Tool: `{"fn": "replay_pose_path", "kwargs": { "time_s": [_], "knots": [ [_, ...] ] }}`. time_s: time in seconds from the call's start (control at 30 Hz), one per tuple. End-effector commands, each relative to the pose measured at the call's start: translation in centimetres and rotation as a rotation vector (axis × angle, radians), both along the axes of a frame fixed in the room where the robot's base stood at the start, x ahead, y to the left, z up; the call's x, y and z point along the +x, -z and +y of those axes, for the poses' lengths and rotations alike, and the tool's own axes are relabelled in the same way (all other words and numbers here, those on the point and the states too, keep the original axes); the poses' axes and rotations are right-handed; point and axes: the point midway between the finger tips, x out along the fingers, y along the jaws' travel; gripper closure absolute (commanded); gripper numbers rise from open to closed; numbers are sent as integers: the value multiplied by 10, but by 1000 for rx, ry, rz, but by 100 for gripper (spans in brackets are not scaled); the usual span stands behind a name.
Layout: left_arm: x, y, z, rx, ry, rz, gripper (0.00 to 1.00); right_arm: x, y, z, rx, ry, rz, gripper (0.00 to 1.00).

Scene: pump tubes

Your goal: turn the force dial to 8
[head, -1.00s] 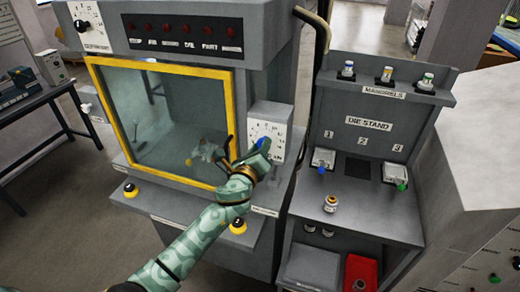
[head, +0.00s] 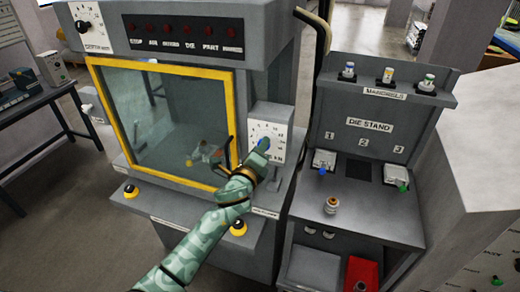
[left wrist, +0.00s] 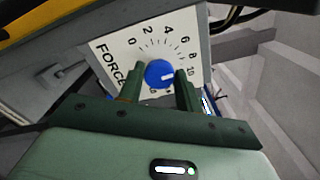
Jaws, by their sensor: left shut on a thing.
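The force dial is a blue knob (left wrist: 159,73) on a white scale plate (left wrist: 112,52) marked 0 to 10. Its white mark points right in the left wrist view, close to the 10; the exact reading is hard to tell. My left gripper (left wrist: 158,80) has one finger on each side of the knob and is shut on it. In the head view the left gripper (head: 260,151) covers the lower part of the blue knob (head: 264,143) on the grey machine's front. My right gripper is not in view.
A yellow-framed window (head: 165,115) is left of the dial. Yellow-ringed black buttons (head: 238,228) sit on the ledge below. A die stand (head: 365,140) with several small parts stands to the right, and a black cable (head: 311,90) hangs between them.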

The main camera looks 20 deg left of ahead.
Motion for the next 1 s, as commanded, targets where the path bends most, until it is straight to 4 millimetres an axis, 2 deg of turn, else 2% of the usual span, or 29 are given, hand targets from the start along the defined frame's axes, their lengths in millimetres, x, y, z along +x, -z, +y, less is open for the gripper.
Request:
{"fn": "replay_pose_path", "kwargs": {
  "time_s": [0.13,0.17,0.2,0.23,0.5,0.63,0.77,1.0],
  "knots": [
    [0,2,0,1,-1,3,88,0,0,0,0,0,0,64],
    [0,2,0,1,-1,3,60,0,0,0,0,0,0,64],
    [0,2,0,2,-1,3,49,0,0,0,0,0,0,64],
    [0,1,0,2,0,2,45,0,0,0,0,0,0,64],
    [-1,1,0,2,0,1,45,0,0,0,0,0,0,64],
    [-11,1,1,4,0,2,45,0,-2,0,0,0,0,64],
    [-37,1,1,3,2,3,45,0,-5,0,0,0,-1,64],
    [-104,3,3,2,1,5,45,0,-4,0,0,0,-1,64]
  ]
}}
